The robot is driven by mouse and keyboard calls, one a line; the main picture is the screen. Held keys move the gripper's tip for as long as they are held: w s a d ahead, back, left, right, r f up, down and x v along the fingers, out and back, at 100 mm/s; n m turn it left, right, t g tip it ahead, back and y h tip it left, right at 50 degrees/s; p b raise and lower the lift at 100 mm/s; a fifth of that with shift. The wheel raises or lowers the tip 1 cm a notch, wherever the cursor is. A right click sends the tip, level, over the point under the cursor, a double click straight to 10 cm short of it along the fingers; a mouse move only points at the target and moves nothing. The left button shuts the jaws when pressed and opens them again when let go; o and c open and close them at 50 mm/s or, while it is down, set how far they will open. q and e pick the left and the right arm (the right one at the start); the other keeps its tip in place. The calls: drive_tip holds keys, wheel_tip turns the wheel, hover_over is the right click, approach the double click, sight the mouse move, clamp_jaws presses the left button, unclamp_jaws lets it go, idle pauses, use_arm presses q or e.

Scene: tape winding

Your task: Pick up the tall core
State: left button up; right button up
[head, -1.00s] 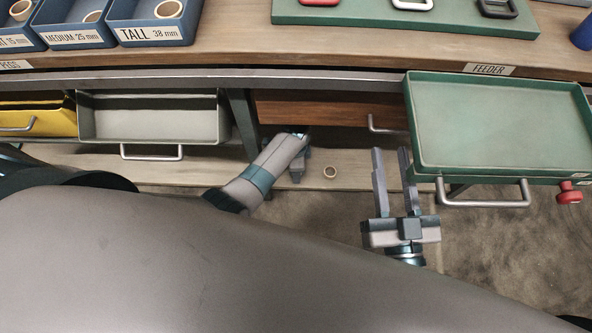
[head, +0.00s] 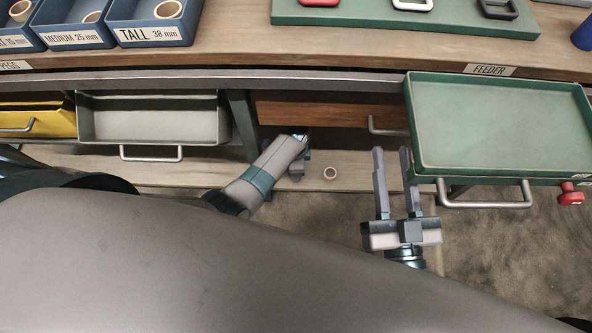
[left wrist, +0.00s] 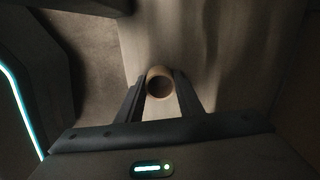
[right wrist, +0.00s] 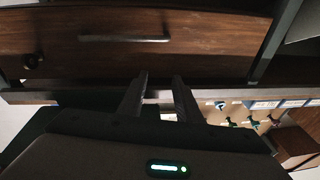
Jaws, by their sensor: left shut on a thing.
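In the left wrist view a brown hollow tube, which I take for the tall core (left wrist: 159,83), sits between the two fingertips of my left gripper (left wrist: 160,78), which touch its sides. In the head view my left gripper (head: 298,170) is low at the wooden lower shelf, its fingers mostly hidden.
The blue TALL bin (head: 150,32) on the bench holds a core. The green feeder tray (head: 497,125) juts out at right with a metal handle. A grey open drawer (head: 150,120) and a yellow drawer (head: 35,118) are at left. The lower shelf (head: 350,160) lies under the bench.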

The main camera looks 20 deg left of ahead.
use_arm(q)
drive_tip(key=shift+r, duration=0.15)
use_arm(e)
drive_tip(key=shift+f, duration=0.15)
